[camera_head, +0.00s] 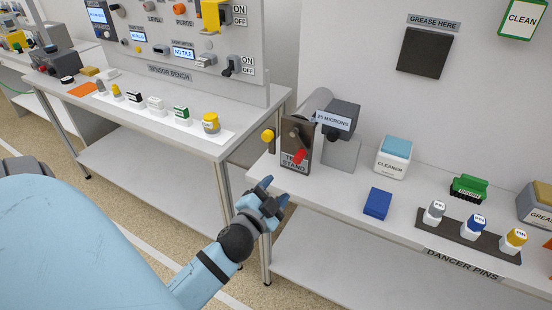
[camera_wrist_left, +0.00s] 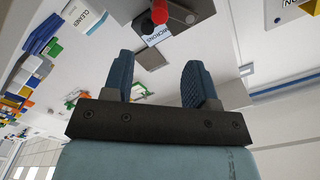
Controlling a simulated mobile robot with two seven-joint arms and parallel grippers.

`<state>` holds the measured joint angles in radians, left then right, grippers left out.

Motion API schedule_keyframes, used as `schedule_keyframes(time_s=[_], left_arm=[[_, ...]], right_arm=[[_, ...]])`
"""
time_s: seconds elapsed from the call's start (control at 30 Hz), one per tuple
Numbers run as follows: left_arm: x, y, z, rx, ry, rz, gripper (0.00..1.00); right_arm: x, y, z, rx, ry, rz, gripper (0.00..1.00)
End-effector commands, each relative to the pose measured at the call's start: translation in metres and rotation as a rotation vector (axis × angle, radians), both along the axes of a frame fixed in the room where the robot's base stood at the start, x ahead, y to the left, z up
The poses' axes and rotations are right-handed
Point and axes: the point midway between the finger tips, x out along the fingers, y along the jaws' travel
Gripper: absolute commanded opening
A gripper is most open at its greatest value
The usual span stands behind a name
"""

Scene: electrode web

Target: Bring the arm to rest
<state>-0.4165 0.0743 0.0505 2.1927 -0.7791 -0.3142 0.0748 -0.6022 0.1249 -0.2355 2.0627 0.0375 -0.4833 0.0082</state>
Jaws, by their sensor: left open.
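My left arm comes in from the left of the head view. Its left gripper (camera_head: 270,192) is in the air in front of the gap between the two benches, close to the left end of the right bench. In the left wrist view the blue fingers of the left gripper (camera_wrist_left: 160,82) stand apart with nothing between them. The test stand (camera_head: 298,145), with a red lever on its front, is up and to the right of the gripper, and the two look apart. My right gripper does not show.
The left bench (camera_head: 128,163) carries the sensor bench panel (camera_head: 175,72) and a row of small parts. The right bench (camera_head: 340,195) holds a blue block (camera_head: 377,203), a cleaner tub (camera_head: 393,160) and the dancer pins rack (camera_head: 462,238). Floor shows between the benches.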

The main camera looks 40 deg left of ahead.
Motion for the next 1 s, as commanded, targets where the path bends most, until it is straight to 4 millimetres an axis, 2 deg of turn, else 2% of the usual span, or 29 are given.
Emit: schedule_keyframes(time_s=[0.37,0.47,0.57,0.63,0.8,1.0], left_arm=[[0.000,0.000,-0.001,-0.002,0.002,-0.001,0.53],[-0.002,-0.008,-0.013,-0.045,0.028,-0.018,0.53],[-0.012,-0.030,-0.046,-0.170,0.109,-0.061,0.53],[-0.025,-0.054,-0.077,-0.291,0.192,-0.102,0.53],[-0.067,-0.114,-0.143,-0.571,0.400,-0.179,0.53],[-0.122,-0.174,-0.193,-0.831,0.617,-0.235,0.53]], right_arm=[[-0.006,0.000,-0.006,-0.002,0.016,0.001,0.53],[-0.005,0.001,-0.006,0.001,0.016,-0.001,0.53],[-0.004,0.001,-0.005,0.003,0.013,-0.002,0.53],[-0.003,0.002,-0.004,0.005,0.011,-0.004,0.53],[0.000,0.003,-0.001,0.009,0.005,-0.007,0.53],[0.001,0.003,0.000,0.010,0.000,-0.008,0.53]])
